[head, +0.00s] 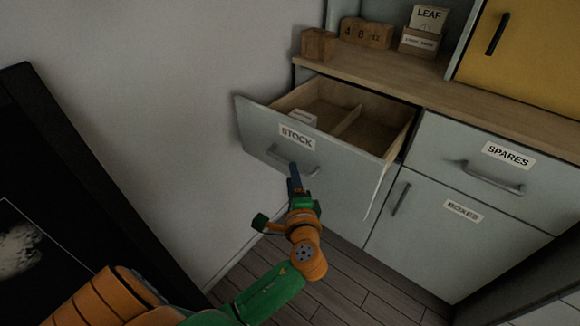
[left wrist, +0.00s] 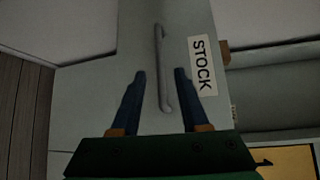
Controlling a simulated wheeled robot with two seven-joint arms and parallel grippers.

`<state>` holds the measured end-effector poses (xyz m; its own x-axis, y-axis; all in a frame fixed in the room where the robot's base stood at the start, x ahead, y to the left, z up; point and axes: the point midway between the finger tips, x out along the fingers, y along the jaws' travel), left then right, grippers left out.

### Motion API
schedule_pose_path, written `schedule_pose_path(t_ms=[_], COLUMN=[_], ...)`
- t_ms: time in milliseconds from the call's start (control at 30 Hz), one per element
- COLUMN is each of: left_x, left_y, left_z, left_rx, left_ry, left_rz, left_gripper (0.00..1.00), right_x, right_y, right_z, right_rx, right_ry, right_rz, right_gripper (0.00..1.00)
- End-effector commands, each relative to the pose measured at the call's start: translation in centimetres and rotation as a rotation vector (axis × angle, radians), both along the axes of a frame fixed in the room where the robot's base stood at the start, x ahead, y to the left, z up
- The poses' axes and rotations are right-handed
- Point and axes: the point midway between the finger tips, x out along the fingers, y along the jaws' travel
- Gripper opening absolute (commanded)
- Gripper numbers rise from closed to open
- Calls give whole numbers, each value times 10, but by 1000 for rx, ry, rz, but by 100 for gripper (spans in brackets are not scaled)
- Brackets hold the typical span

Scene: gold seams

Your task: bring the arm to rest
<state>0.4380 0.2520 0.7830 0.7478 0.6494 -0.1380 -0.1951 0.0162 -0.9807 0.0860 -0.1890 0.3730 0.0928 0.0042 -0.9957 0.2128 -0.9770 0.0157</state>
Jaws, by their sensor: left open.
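My left arm (head: 270,290), orange and green, reaches up from the lower left in the head view. Its gripper (head: 292,170) is at the front of the pulled-out STOCK drawer (head: 262,135), close to the drawer's handle (head: 306,172). In the left wrist view the two dark blue fingers (left wrist: 160,80) stand apart, with the grey handle (left wrist: 162,70) between and beyond them. I cannot tell whether the fingers touch the handle. The gripper holds nothing. My right gripper is not in view.
The open drawer has a wooden divider and a small pale box (head: 303,118) inside. The SPARES drawer (head: 450,150) and BOXES door (head: 420,225) are shut. Small wooden blocks (head: 366,33) and a LEAF card (head: 428,18) stand on the counter. A wall (head: 150,110) is at left.

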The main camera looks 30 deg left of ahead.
Motion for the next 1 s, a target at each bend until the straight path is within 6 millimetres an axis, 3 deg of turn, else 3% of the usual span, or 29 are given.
schedule_pose_path(t_ms=[133, 567, 667, 767, 800, 867, 900, 1000], left_x=[-10, -10, -8, -20, -35, -64, -89, -155], left_y=[-9, -10, -19, -34, -41, -50, -55, -64], left_z=[2, -3, -46, -134, -176, -232, -265, -329], left_rx=[-1, -6, -64, -224, -314, -463, -565, -808], left_ry=[0, 10, 95, 261, 335, 434, 491, 593], left_rz=[1, -6, -60, -134, -151, -149, -129, -26], left_gripper=[45, 45, 45, 45, 45, 45, 45, 45], right_x=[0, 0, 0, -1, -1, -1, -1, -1], right_y=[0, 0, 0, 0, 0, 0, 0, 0], right_z=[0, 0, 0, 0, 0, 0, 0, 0], right_rx=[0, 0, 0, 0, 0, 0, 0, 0], right_ry=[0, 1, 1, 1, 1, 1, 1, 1], right_rz=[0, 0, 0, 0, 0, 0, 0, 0], right_gripper=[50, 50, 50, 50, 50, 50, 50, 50])
